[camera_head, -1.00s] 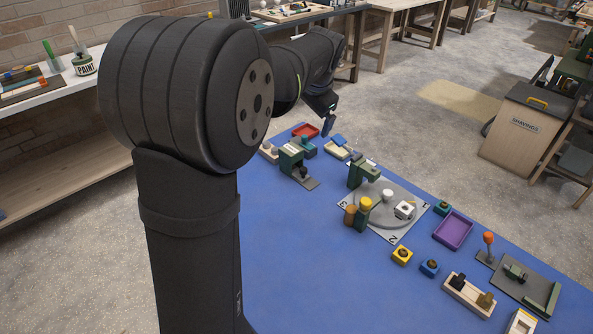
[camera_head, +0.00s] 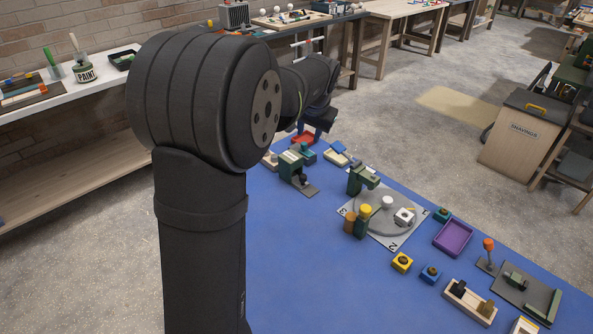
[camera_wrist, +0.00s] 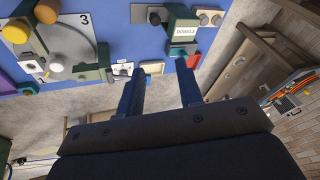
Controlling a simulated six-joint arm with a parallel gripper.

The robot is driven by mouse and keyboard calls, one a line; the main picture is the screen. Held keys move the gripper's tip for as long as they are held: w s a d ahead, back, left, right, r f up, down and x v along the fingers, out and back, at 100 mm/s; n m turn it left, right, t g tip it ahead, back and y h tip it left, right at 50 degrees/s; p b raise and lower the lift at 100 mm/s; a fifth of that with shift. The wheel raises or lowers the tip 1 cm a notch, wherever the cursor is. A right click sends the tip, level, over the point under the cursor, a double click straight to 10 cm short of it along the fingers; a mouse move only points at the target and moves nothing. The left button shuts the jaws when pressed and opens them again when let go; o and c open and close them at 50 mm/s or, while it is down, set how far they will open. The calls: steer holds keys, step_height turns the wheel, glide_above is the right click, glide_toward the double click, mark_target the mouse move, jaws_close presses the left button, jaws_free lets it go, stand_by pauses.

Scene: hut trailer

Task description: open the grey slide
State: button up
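My gripper (camera_wrist: 161,88) is open and empty in the wrist view, its two dark blue fingers apart. It is above the far end of the blue table, beyond the green dowel box. The green box (camera_head: 289,163) stands there in the head view, with a dark grey plate (camera_head: 309,190) and a dark knob at its front. In the wrist view the box (camera_wrist: 183,39) carries a "DOWELS" label, and the plate (camera_wrist: 142,14) shows beside it. I cannot tell for certain which part is the grey slide. No finger touches the box.
A numbered board with a grey turntable (camera_head: 377,222) and a green post (camera_head: 357,178) stands nearby. A red tray (camera_head: 303,138) lies at the far edge. A purple tray (camera_head: 453,236) and a dark board (camera_head: 526,286) are at right. The left table area is clear.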

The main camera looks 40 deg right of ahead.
mark_target(303, 176)
steer(key=w+d+f+n, duration=0.1)
steer(key=w+f+n, duration=0.1)
steer(key=f, duration=0.5)
steer(key=w+d+f+n, duration=0.2)
steer(key=f, duration=0.6)
steer(key=w+d+f+n, duration=0.2)
steer(key=w+f, duration=0.1)
steer(key=f, duration=0.4)
steer(key=shift+f+n, duration=0.3)
steer(key=shift+c, duration=0.2)
